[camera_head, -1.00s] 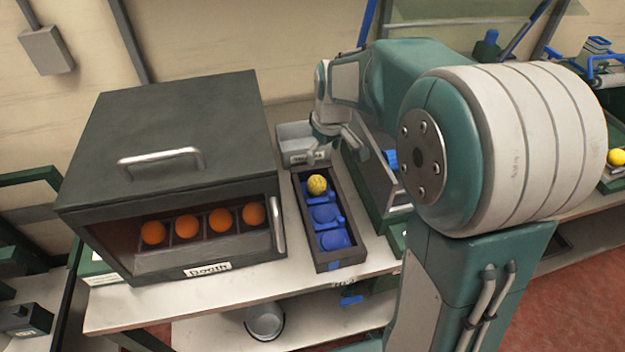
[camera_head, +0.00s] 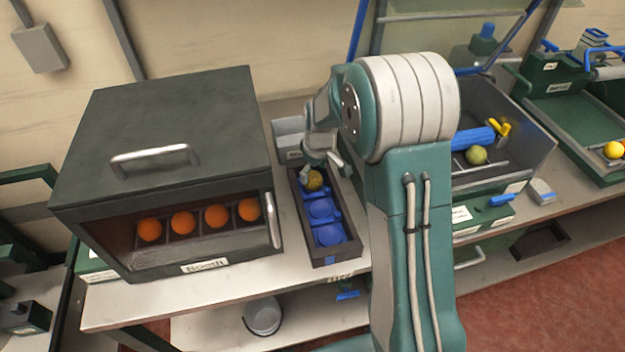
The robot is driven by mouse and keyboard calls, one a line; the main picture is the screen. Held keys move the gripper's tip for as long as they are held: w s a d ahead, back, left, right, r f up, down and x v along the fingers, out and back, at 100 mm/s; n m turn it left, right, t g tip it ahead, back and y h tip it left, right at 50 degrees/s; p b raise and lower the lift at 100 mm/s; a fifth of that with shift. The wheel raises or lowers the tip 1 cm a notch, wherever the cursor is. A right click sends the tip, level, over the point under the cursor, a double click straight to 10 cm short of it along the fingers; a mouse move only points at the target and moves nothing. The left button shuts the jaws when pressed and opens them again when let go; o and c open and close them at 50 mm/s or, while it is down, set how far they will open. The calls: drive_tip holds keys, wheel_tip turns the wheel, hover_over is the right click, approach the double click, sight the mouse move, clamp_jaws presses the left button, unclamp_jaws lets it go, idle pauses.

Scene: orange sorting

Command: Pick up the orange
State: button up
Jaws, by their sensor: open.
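A mottled yellow-green fruit (camera_head: 315,181), likely the orange of the task, sits in the far cup of a dark tray (camera_head: 304,236) with blue cups. My gripper (camera_head: 320,172) is open just above and around the fruit, with a finger at its left side and another at its upper right. I cannot tell whether the fingers touch it. Several bright orange oranges (camera_head: 183,223) sit in a row inside the dark booth (camera_head: 165,125) at the left.
Two blue cups (camera_head: 325,222) nearer the front of the tray are empty. A grey bin (camera_head: 289,131) stands behind the tray. At the right, a grey box (camera_head: 535,135) holds a greenish fruit (camera_head: 476,155) and a blue roller (camera_head: 473,139). A yellow fruit (camera_head: 613,150) lies farther right.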

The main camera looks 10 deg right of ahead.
sight(313, 174)
drive_tip(key=f, duration=0.3)
drive_tip(key=shift+w+a+f, duration=0.15)
drive_tip(key=shift+a, duration=0.05)
drive_tip(key=c, duration=0.8)
drive_tip(key=shift+c, duration=0.3)
